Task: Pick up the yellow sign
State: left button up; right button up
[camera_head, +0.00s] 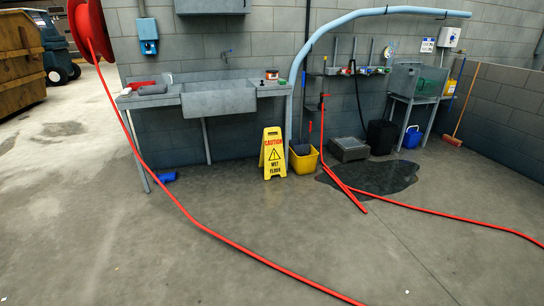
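The yellow sign (273,154) is an A-frame floor sign with black and red lettering that reads "CAUTION WET FLOOR". It stands upright on the concrete floor in the head view, near the middle, in front of the sink bench and just left of a yellow bucket. Nothing covers its front. Neither of my grippers shows in the view.
A steel sink bench (218,98) stands behind it. The yellow bucket (304,162) is close on its right. A red hose (237,246) crosses the floor in front of it. A dark puddle (388,177) lies to the right. The left foreground floor is clear.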

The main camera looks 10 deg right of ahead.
aim_at(273, 160)
jog(key=i+l+z, duration=0.3)
jog(key=i, duration=0.35)
jog(key=i+z, duration=0.3)
jog(key=i, duration=3)
